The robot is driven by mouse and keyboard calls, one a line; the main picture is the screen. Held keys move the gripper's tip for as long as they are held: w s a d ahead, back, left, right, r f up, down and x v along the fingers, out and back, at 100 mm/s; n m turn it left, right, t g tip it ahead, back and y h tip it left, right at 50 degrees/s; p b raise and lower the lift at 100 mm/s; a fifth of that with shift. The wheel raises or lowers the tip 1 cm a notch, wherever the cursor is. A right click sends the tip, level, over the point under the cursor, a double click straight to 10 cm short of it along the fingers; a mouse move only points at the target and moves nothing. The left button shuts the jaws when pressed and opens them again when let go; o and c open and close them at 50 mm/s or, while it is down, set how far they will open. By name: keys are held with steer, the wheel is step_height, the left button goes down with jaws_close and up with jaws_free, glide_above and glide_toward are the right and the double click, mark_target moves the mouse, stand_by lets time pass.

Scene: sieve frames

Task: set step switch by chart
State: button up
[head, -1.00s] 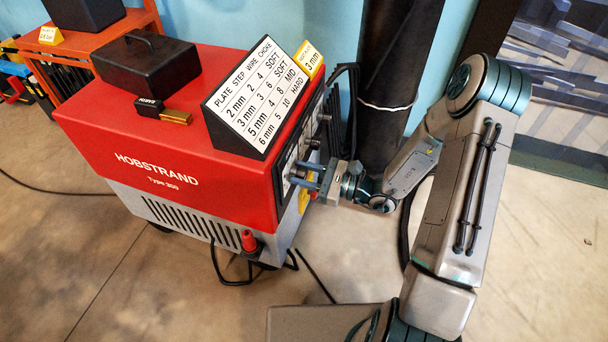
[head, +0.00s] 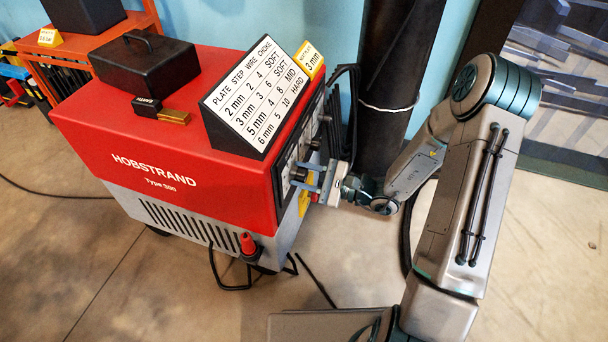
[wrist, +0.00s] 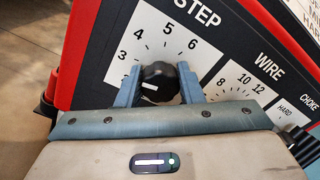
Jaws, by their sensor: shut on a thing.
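The black STEP knob (wrist: 160,80) sits between the fingers of my gripper (wrist: 158,86), which is shut on it. A white mark on the knob faces left in the wrist view, below the printed 3; fingers hide part of the scale. The dial panel (wrist: 215,55) shows 3, 4, 5 and 6. In the head view my gripper (head: 306,182) is at the front of the red machine (head: 150,150). The chart (head: 258,95) on top gives STEP 2 for 2 mm, 3 for 3 mm, 4 for 5 mm, 5 for 6 mm. A yellow tag (head: 312,62) reads 3 mm.
The WIRE dial (wrist: 237,82) and CHOKE dial (wrist: 287,108) lie right of STEP. A black box (head: 145,62) and a small black-and-brass object (head: 162,110) rest on the machine. A red plug (head: 248,242) juts from its lower front. A dark column (head: 390,90) stands behind.

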steer(key=o, duration=1)
steer(key=shift+c, duration=0.2)
steer(key=p+v, duration=0.3)
steer(key=v, duration=1.1)
steer(key=shift+a, duration=0.1)
